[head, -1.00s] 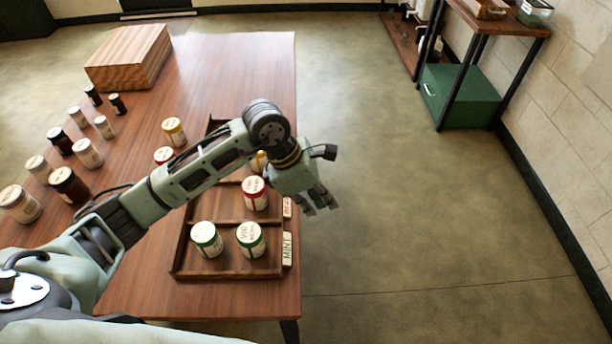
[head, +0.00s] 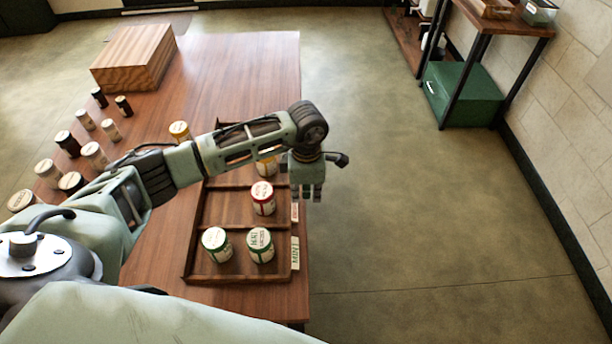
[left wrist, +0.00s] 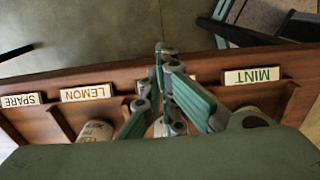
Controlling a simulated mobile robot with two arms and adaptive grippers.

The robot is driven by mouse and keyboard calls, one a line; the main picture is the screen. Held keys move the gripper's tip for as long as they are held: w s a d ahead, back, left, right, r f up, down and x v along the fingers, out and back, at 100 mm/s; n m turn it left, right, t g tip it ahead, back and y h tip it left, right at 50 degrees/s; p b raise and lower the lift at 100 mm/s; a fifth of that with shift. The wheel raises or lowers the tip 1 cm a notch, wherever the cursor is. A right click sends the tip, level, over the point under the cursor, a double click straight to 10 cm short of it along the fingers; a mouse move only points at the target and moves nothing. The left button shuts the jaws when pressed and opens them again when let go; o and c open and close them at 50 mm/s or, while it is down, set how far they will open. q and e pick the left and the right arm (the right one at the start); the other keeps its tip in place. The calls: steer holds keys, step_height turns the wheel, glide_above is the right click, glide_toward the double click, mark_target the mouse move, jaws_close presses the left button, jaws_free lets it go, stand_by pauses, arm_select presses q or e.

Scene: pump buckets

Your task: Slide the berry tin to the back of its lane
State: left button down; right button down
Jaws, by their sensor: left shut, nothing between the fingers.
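My left gripper (head: 307,193) is shut and empty. It hangs just right of the tin, by the tray's labelled edge, with a gap between them in the head view. In the left wrist view the fingers (left wrist: 164,55) lie between the LEMON label (left wrist: 86,93) and the MINT label (left wrist: 252,76). They hide the berry label and most of the tin there. My right gripper is not in view.
A yellow-banded tin (head: 266,167) sits in the lane behind, partly under my arm. Several jars (head: 94,154) and a wooden box (head: 133,58) stand on the table's left.

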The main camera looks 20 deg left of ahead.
mark_target(263, 199)
arm_select(q)
steer(key=shift+s+a+r+p, duration=0.1)
steer(key=shift+s+a+p, duration=0.25)
steer(key=shift+a, duration=0.25)
steer(key=shift+s+a+p, duration=0.2)
steer(key=shift+a+p, duration=0.2)
steer(key=shift+a, duration=0.2)
steer(key=shift+s+a, duration=0.35)
steer(key=shift+a, duration=0.25)
steer(key=shift+w, duration=0.1)
steer(key=s+a, duration=0.1)
steer(key=a, duration=0.2)
steer(key=s+a+b, duration=0.1)
steer(key=s+a, duration=0.1)
steer(key=a, duration=0.1)
steer(key=s+a+b, duration=0.1)
steer(key=a, duration=0.2)
steer(key=shift+s+a+f, duration=0.15)
steer(key=shift+s+f, duration=0.05)
steer(key=shift+s, duration=0.1)
steer(key=shift+r, duration=0.1)
steer(key=shift+b, duration=0.3)
